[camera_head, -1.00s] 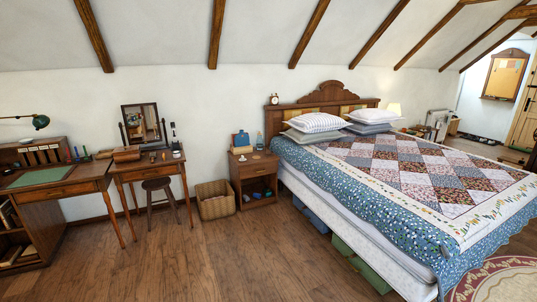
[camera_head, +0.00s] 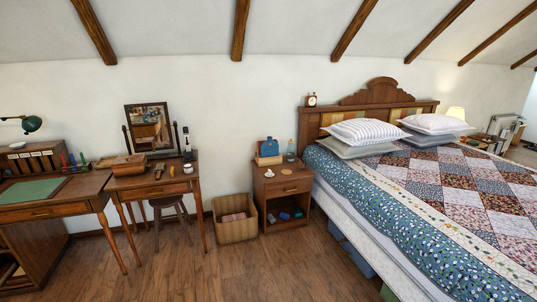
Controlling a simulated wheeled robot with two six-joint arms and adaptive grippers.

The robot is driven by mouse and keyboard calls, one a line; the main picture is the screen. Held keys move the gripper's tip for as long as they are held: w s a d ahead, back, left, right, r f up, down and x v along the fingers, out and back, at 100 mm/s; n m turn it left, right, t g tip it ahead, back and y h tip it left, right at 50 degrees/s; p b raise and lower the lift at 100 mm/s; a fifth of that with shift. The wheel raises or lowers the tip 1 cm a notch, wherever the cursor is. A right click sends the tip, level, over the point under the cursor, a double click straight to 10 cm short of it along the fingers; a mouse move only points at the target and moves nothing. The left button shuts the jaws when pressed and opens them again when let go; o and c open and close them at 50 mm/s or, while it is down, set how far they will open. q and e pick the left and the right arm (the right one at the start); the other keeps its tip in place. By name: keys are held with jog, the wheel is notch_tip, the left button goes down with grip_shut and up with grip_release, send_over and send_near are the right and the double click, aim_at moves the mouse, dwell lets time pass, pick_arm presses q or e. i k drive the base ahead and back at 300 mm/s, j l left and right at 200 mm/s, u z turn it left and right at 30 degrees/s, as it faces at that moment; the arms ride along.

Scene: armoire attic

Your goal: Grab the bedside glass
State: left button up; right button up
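A small, clear bluish glass item (camera_head: 291,151) stands upright at the back right of the bedside table's top. It looks like a glass or a small bottle; it is too small to tell which. The wooden bedside table (camera_head: 287,187) stands against the wall, just left of the bed. A blue object (camera_head: 268,147) sits on books to the left of the glass item. A small white item (camera_head: 270,173) lies nearer the front of the top. Neither of my grippers is in view.
A wicker basket (camera_head: 236,228) stands left of the bedside table. A dressing table with a mirror (camera_head: 150,128) and a stool (camera_head: 168,204) are further left, beside a desk (camera_head: 50,209). The large bed (camera_head: 430,215) fills the right. The floor (camera_head: 210,275) in front is clear.

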aim_at(302, 165)
jog(key=i, duration=1.4)
jog(key=i+j+z, duration=0.1)
jog(key=i, duration=1.3)
